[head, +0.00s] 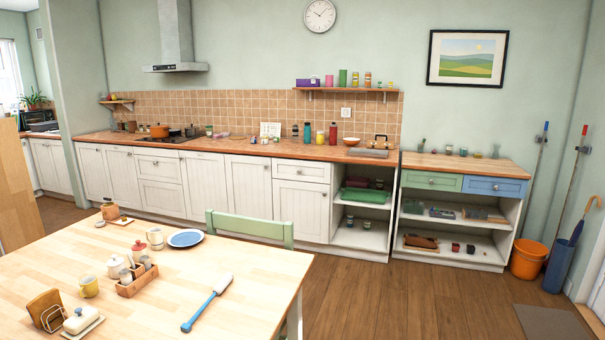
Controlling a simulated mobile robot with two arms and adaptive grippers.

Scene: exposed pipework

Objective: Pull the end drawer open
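The low unit at the right end of the counter run has two drawers side by side under its wooden top (470,170). The blue drawer (480,185) is at the far right end, with a small round knob in the middle of its front. The green drawer (415,178) is just left of it, also with a knob. Both drawers look shut. Neither of my grippers is in view.
A wooden table (215,255) with crockery fills the lower left, with a green chair (250,226) behind it. Open shelves (450,230) are below the drawers. An orange bucket (528,259) and blue umbrella stand (560,265) stand right. Brown floor (420,295) before the unit is clear.

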